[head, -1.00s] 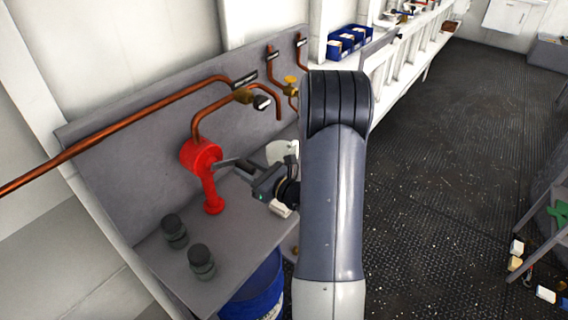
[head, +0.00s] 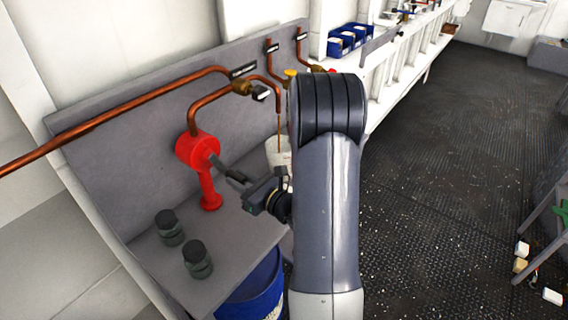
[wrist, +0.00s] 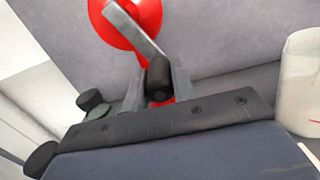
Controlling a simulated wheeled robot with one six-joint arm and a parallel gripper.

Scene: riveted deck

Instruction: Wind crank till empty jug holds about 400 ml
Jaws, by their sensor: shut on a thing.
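A red hand pump (head: 196,150) stands on the grey bench and also shows in the wrist view (wrist: 128,18). Its grey crank arm (head: 218,165) points down and to the right. My gripper (head: 248,187) is shut on the dark crank handle (wrist: 158,75), which sits between the fingers in the wrist view. A pale jug (head: 277,152) stands behind my arm, partly hidden; in the wrist view it is at the right (wrist: 302,80) with a red mark low on its side. A thin brown stream (head: 278,130) runs from the copper spout towards the jug. The jug's level cannot be seen.
Two dark-lidded jars (head: 197,258) stand at the bench's front left. A blue drum (head: 256,285) is below the bench. Copper pipes (head: 130,104) with valves run along the grey back panel. Open dark floor (head: 430,190) lies to the right.

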